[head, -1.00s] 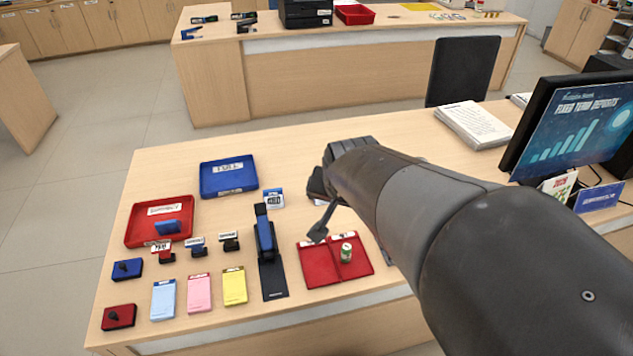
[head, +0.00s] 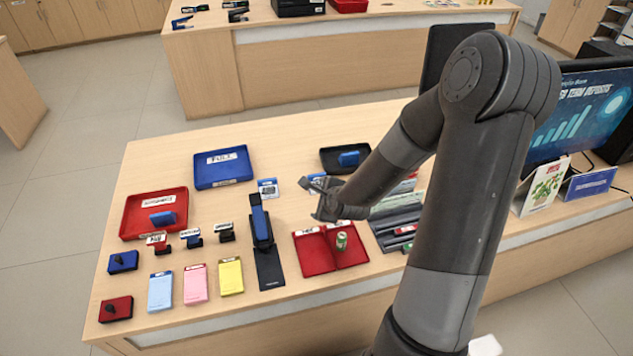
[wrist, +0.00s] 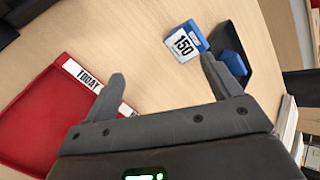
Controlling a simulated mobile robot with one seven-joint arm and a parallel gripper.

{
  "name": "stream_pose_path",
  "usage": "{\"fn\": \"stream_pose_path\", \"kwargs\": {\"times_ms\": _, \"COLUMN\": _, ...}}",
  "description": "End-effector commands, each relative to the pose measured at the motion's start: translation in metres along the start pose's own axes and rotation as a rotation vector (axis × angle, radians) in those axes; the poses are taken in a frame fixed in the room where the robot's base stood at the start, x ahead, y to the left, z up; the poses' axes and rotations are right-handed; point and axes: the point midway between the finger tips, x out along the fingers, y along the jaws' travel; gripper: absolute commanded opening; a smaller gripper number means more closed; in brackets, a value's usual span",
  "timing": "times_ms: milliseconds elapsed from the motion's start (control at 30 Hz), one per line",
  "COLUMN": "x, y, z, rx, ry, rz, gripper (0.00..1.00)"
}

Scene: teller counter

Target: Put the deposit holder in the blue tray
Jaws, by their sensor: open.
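The blue tray (head: 239,178) lies flat at the back left of the counter, with a white label and nothing in it. I cannot tell for sure which thing is the deposit holder; no legible label names it. A similar blue-and-white piece (head: 268,188) stands in front of the blue tray's right side. My gripper (head: 313,199) is open and empty above the counter, behind the red two-part tray (head: 301,255). Its spread fingers show in the wrist view (wrist: 162,68).
A red tray (head: 131,226) holds a blue block; a black tray (head: 331,169) holds another. A stapler (head: 262,230), several stamps (head: 191,237) and coloured pads (head: 195,285) stand at front left. A monitor (head: 578,105) is at right. Counter behind the blue tray is clear.

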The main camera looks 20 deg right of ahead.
Motion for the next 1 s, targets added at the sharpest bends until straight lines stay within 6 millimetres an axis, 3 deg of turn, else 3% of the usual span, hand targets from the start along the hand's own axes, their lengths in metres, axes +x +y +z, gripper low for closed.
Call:
{"fn": "stream_pose_path", "kwargs": {"times_ms": 200, "x": 0.029, "y": 0.004, "z": -0.015, "rx": 0.446, "ry": -0.087, "rz": -0.103, "gripper": 0.84}}
{"fn": "stream_pose_path", "kwargs": {"times_ms": 500, "x": 0.043, "y": -0.009, "z": -0.034, "rx": 0.974, "ry": -0.210, "rz": -0.252, "gripper": 0.84}}
{"fn": "stream_pose_path", "kwargs": {"times_ms": 733, "x": 0.050, "y": -0.015, "z": -0.039, "rx": 1.103, "ry": -0.246, "rz": -0.293, "gripper": 0.84}}
{"fn": "stream_pose_path", "kwargs": {"times_ms": 1000, "x": 0.088, "y": -0.030, "z": -0.036, "rx": 1.101, "ry": -0.246, "rz": -0.293, "gripper": 0.84}}
